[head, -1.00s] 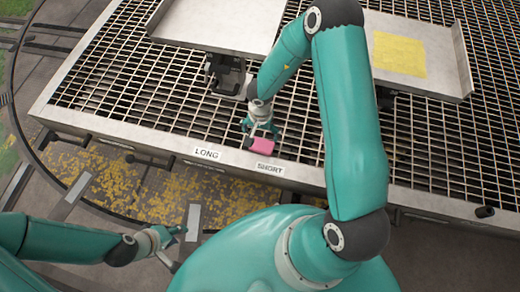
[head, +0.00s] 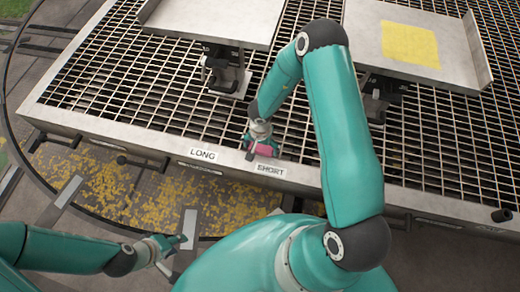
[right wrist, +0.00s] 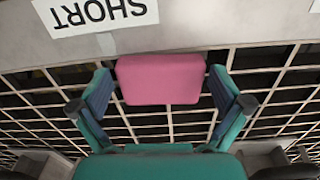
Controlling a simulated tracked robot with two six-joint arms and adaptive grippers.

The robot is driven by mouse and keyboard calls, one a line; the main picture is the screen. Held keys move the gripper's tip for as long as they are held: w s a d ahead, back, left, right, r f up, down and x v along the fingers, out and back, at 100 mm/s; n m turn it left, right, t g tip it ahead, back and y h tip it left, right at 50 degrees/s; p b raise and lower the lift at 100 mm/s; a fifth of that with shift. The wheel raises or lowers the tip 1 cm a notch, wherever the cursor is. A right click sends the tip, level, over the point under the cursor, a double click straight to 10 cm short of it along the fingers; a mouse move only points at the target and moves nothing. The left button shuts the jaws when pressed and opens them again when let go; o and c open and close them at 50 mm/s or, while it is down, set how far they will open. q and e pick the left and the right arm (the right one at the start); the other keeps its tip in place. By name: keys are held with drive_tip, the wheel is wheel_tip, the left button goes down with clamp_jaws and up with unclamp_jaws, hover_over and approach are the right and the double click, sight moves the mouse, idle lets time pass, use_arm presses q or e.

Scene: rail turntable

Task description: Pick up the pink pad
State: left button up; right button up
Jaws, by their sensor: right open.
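The pink pad (head: 265,150) lies on the metal grating beside the frame edge, just behind the SHORT label. My right gripper (head: 262,142) is over it and partly hides it in the head view. In the right wrist view the pink pad (right wrist: 160,80) sits between the two spread fingers of my right gripper (right wrist: 163,95), with a gap on each side. The right gripper is open. My left gripper (head: 172,250) is low at the left, away from the pad, above the floor area; its fingers look apart.
The LONG label (head: 203,154) and SHORT label (head: 271,170) are on the grating's front frame. Two raised trays (head: 215,20) and (head: 460,60) stand behind; the right one bears a yellow square (head: 410,44). Open grating (head: 130,85) lies to the left. Yellow leaves cover the ground in front.

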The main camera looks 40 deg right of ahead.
drive_tip(key=c, duration=0.7)
wheel_tip(320, 180, up, 28)
drive_tip(key=p, duration=1.5)
drive_tip(key=o, duration=0.3)
drive_tip(key=shift+c, duration=1.3)
